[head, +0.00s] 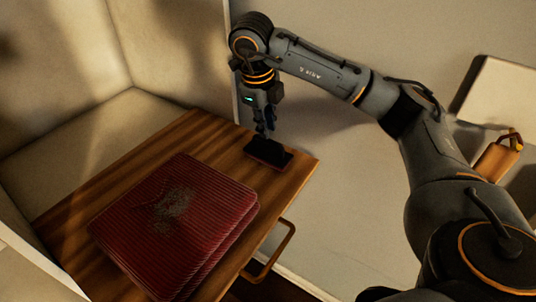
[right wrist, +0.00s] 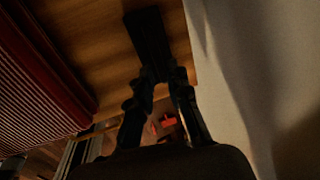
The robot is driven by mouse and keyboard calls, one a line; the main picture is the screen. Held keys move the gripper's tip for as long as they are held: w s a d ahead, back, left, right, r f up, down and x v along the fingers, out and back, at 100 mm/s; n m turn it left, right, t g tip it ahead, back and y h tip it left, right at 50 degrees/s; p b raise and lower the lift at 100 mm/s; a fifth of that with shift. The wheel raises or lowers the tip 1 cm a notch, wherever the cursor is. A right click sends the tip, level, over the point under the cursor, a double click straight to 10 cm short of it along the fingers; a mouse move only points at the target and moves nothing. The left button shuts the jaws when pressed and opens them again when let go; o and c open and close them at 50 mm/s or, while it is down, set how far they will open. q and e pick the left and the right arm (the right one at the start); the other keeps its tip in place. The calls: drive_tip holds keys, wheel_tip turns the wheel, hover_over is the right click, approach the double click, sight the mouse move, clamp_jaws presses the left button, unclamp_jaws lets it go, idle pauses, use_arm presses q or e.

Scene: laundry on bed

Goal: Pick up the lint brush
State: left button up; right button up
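The lint brush (head: 268,153) is a small dark, flat-headed piece with a reddish lower edge, at the far right corner of the wooden top. My right gripper (head: 264,130) points down from above at its handle. In the right wrist view the brush (right wrist: 148,35) is a dark shape reaching forward from the fingertips. The fingers of my right gripper (right wrist: 164,77) come together at its near end and look closed on it. The dim light hides the exact contact. The brush looks on or very close to the wood. My left gripper is not in view.
A stack of folded dark red cloth (head: 175,220), with a grey lint patch (head: 174,205) on top, lies on the wooden top (head: 150,160) left of the brush. Pale walls stand behind and left. A handle (head: 275,255) juts from the front right edge.

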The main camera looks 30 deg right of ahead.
sight(268, 141)
drive_tip(key=shift+d+f, duration=0.1)
drive_tip(key=shift+f, duration=0.7)
drive_tip(key=f, duration=0.1)
drive_tip(key=f+p, duration=0.1)
drive_tip(key=f, duration=0.1)
drive_tip(key=shift+w+d+f+p, duration=0.15)
drive_tip(key=shift+d+f+p, duration=0.15)
drive_tip(key=shift+p, duration=0.1)
drive_tip(key=shift+w+d+f, duration=0.1)
drive_tip(key=shift+f, duration=0.3)
drive_tip(key=shift+c, duration=0.2)
clamp_jaws()
